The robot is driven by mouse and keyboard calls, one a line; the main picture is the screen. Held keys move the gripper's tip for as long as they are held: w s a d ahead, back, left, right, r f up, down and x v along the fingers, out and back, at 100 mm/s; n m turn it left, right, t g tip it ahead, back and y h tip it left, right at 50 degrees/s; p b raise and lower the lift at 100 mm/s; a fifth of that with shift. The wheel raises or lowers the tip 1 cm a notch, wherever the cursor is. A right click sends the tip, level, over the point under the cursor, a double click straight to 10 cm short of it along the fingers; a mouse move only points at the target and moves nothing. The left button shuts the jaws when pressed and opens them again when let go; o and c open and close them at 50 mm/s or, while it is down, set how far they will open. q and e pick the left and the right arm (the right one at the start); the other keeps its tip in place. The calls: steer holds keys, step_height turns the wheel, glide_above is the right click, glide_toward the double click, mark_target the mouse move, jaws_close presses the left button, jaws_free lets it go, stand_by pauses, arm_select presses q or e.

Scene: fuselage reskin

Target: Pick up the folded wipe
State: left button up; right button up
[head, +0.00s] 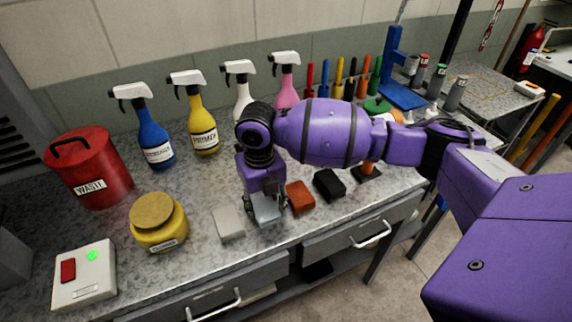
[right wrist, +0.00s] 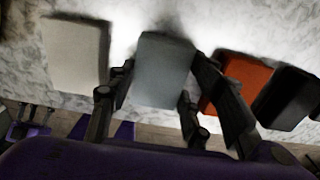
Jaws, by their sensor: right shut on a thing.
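The folded wipe appears to be the blue-grey pad (head: 266,209) in a row of similar pads near the bench's front edge. It also shows in the right wrist view (right wrist: 163,70). My right gripper (head: 265,214) points down over it, with one finger along each side, shut on it. In the right wrist view the two fingers (right wrist: 150,100) flank the pad's near end. I cannot tell whether the pad is clear of the bench top.
A whitish pad (head: 228,223) lies to the left; an orange-red pad (head: 300,196) and a black pad (head: 329,185) lie to the right. A yellow jar (head: 158,225), red waste can (head: 88,170) and several spray bottles (head: 203,125) stand behind and left. Drawers (head: 350,232) are below.

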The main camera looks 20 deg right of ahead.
steer(key=shift+w+r, duration=0.1)
steer(key=shift+r, duration=0.7)
steer(key=s+a+r+p, duration=0.1)
steer(key=s+a+r, duration=0.2)
steer(key=s+r, duration=0.8)
steer(key=s, duration=0.3)
steer(key=shift+r, duration=0.3)
